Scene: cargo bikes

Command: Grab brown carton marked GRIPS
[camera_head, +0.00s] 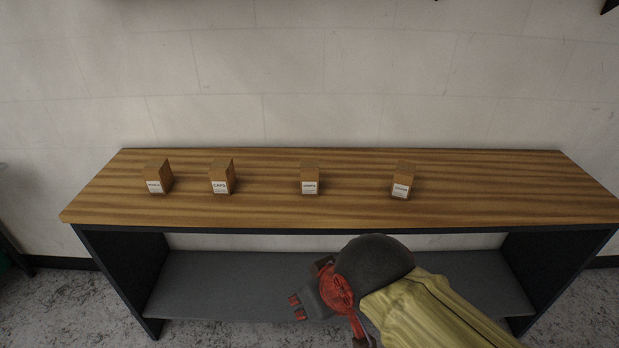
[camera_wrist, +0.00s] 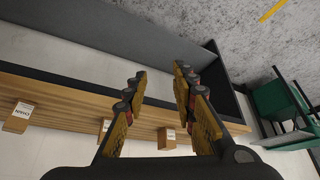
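Several small brown cartons with white labels stand in a row on the wooden bench top. The second carton (camera_head: 222,176) seems to read CAPS. The leftmost carton (camera_head: 158,177) has an unclear label. My gripper (camera_head: 297,306) is in front of the bench, apart from all cartons. In the wrist view its fingers (camera_wrist: 160,82) are spread and empty.
The bench (camera_head: 480,190) has a wooden top, dark side panels and a grey lower shelf (camera_head: 215,285). A pale wall (camera_head: 300,70) stands close behind it. The top is clear between and right of the cartons. A green object (camera_wrist: 285,112) stands on the floor in the wrist view.

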